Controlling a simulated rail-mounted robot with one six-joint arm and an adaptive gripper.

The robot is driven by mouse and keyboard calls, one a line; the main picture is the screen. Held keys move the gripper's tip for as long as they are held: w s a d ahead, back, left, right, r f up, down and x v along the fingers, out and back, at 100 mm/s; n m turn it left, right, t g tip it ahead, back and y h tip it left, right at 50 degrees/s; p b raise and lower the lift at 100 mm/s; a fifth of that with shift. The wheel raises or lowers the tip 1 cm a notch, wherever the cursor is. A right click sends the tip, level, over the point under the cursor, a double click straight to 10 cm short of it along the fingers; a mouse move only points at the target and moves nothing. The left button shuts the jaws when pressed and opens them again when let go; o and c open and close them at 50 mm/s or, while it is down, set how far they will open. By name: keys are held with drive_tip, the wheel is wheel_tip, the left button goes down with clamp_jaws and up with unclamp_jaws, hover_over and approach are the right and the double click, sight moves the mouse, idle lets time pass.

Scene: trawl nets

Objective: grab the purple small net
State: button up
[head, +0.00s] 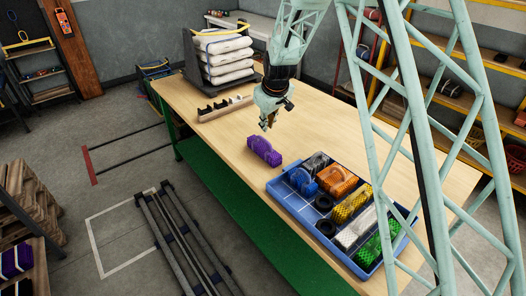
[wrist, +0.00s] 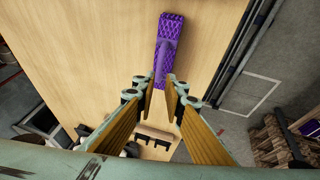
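The purple small net (head: 264,151) is a folded, elongated bundle lying on the wooden table (head: 222,133) near its front edge, left of the blue tray. It also shows in the wrist view (wrist: 168,38), at top centre, with its near end in line with the gap between my fingers. My gripper (head: 267,124) is above the table, just behind and above the net in the head view. In the wrist view my gripper (wrist: 160,80) has its two fingers apart with nothing held between them.
A blue tray (head: 287,197) with orange, yellow, white and green nets and dark rolls stands right of the purple net. A slotted wooden rack (head: 225,108) and stacked white bundles (head: 228,58) are farther back. More purple bundles (head: 17,262) sit on a shelf at lower left.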

sight(264, 140)
drive_tip(key=shift+f, duration=0.1)
drive_tip(key=shift+b+x, duration=0.3)
drive_tip(key=shift+x, duration=3.9)
drive_tip(key=shift+f, duration=0.1)
drive_tip(key=shift+x, duration=2.55)
drive_tip(key=shift+c, duration=0.7)
clamp_jaws()
